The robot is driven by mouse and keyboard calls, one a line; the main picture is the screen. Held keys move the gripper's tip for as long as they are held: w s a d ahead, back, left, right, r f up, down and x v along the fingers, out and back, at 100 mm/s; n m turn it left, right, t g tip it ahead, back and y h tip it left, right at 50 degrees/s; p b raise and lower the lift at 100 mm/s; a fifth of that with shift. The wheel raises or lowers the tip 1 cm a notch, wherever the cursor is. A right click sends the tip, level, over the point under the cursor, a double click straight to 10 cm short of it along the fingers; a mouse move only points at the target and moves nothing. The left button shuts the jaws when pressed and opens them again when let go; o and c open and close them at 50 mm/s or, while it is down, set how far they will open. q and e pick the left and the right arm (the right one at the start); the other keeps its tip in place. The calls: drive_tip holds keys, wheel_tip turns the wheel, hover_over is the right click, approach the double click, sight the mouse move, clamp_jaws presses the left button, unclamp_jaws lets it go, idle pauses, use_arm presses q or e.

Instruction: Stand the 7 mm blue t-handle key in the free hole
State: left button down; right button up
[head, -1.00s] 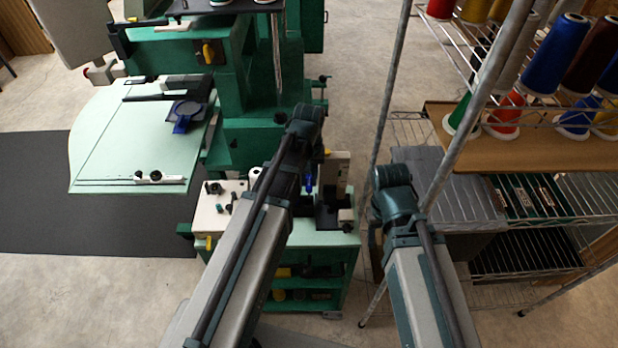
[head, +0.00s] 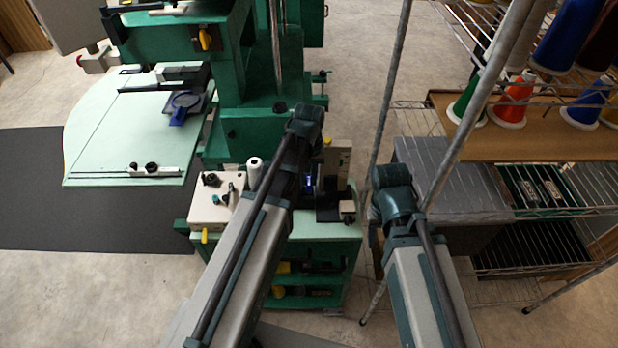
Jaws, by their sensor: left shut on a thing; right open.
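A small bit of blue (head: 309,182), which looks like the t-handle key, shows over the green bench (head: 335,236), just right of my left wrist. My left gripper (head: 311,190) is mostly hidden behind its own wrist and forearm; it is shut on the blue key. The free hole cannot be made out; my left arm covers part of the bench top. My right gripper (head: 377,220) is open and mostly hidden below its wrist, right of the bench and beside the wire rack's post.
A white fixture plate (head: 212,212) with dark knobs and a white spool (head: 254,172) stand on the bench's left. A beige upright block (head: 337,165) stands at its back right. The wire rack (head: 470,215) with thread cones and a grey box (head: 450,180) is close on the right.

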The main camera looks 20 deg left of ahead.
use_arm(q)
drive_tip(key=shift+f+b, duration=0.45)
drive_tip(key=shift+f+b, duration=0.45)
drive_tip(key=shift+r, duration=0.1)
drive_tip(key=c, duration=0.7)
unclamp_jaws()
drive_tip(key=shift+o, duration=0.2)
drive_tip(key=shift+r, duration=0.1)
wheel_tip(320, 180, up, 14)
drive_tip(key=p, duration=1.4)
drive_tip(key=s+d+f+m+b, duration=0.2)
drive_tip(key=s+d+m, duration=0.1)
drive_tip(key=s+d, duration=0.2)
drive_tip(key=s+d+f+m+y+b, duration=0.1)
drive_tip(key=s+d+f+m+b, duration=0.1)
drive_tip(key=s, duration=0.7)
drive_tip(key=d+f+m, duration=0.1)
drive_tip(key=d+m, duration=0.1)
drive_tip(key=d, duration=0.1)
drive_tip(key=shift+s+d+b, duration=0.15)
drive_tip(key=shift+d+b, duration=0.1)
drive_tip(key=shift+b, duration=0.15)
